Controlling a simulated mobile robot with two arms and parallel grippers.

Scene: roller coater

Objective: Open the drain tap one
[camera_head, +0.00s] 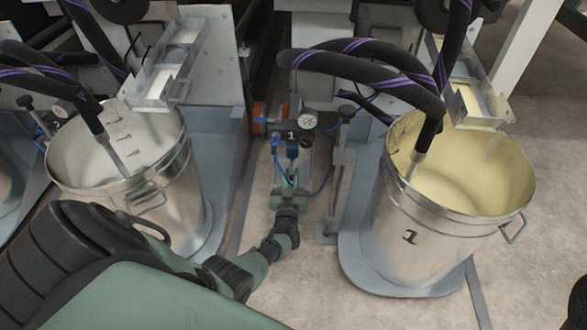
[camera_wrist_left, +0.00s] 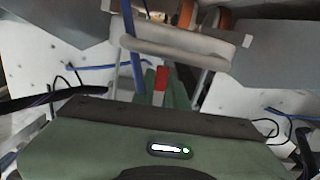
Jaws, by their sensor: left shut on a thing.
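My left arm comes in from the lower left in the head view. Its gripper (camera_head: 290,183) reaches down to the pump unit marked 1 (camera_head: 291,137), below a round gauge (camera_head: 308,119). The gripper is shut on a small part, mostly hidden by the gripper and wrist in this view. In the left wrist view a narrow red and white part (camera_wrist_left: 160,80) stands at the green fingers. I cannot tell for sure that it is the handle of drain tap one, or how far it is turned. My right gripper is not in view.
A metal bucket marked 1 (camera_head: 411,238) with cream liquid stands to the right. Another bucket (camera_head: 160,205) with pale liquid stands left, close to my arm. Black hoses (camera_head: 365,75) arch overhead. A thin post (camera_head: 338,190) stands right of the pump. Floor between is narrow.

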